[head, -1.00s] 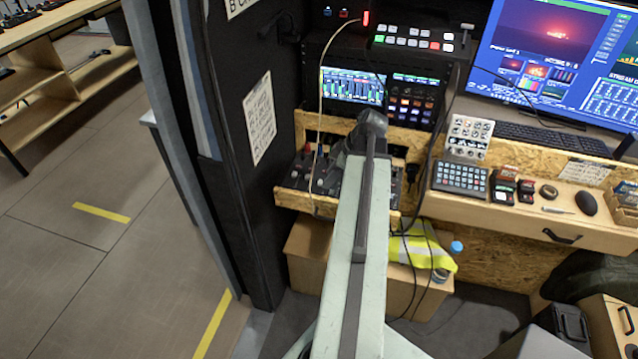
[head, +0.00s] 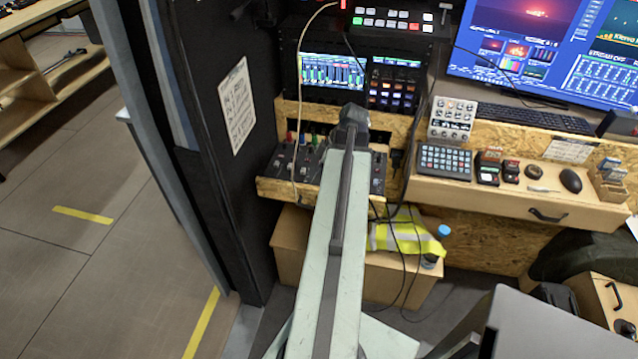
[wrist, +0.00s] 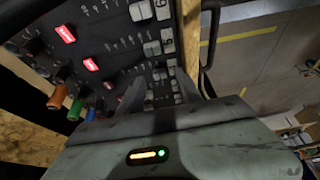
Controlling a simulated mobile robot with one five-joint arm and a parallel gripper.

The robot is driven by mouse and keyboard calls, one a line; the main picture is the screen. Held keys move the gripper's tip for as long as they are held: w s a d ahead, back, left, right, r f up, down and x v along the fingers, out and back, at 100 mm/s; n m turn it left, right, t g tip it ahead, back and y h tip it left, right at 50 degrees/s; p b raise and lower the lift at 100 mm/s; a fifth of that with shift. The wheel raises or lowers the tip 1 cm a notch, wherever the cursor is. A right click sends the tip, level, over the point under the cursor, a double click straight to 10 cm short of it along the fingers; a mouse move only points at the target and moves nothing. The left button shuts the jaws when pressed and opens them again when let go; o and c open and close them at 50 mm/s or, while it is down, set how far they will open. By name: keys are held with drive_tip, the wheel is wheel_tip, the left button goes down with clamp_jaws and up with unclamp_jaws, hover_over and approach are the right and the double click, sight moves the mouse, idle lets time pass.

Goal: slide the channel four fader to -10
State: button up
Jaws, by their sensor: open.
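The black mixer (head: 285,163) sits in a wooden tray below the rack, partly hidden behind my arm in the head view. In the wrist view the mixer panel (wrist: 115,35) fills the upper left, with white fader caps (wrist: 152,48) in a line, red lit buttons (wrist: 91,64) and orange, green and blue knobs. Number labels show beside some faders. I cannot tell for sure which cap is channel four. My gripper (wrist: 158,88) is open over the panel, its dark fingers apart near the lower faders. Whether a cap stands between them is unclear. The head view hides the fingertips.
A wooden tray lip (head: 282,193) edges the mixer at the front. A pale cable (head: 299,100) hangs over its left part, and dark cables hang to the right. A dark wall panel (head: 225,150) stands close on the left. A desk drawer (head: 500,196) is to the right.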

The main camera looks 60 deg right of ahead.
drive_tip(key=shift+x, duration=0.8)
drive_tip(key=shift+r, duration=0.1)
clamp_jaws()
idle(0.7)
